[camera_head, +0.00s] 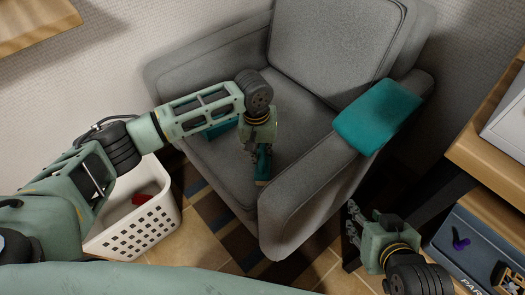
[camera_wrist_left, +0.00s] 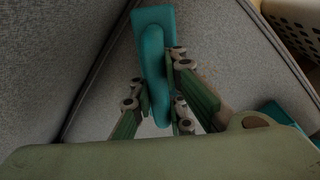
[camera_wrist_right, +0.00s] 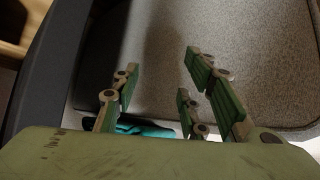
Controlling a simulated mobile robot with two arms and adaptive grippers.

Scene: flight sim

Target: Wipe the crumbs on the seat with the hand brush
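The hand brush (camera_head: 263,165) is teal and slim, over the front part of the grey armchair's seat (camera_head: 298,118). My left gripper (camera_head: 261,148) is above the seat, with its fingers closed around the brush. In the left wrist view, the brush (camera_wrist_left: 153,45) shows between the finger pads (camera_wrist_left: 160,100). I cannot tell whether the brush touches the seat. My right gripper (camera_head: 354,222) is outside the armrest at the right. Its fingers (camera_wrist_right: 165,90) are spread and empty in the right wrist view.
A teal cloth (camera_head: 378,116) lies over the right armrest. Another teal item (camera_head: 218,130) is at the seat's left side, partly hidden. A white basket (camera_head: 135,232) with something red stands at the left. A desk (camera_head: 490,135) and blue case (camera_head: 465,250) are at the right.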

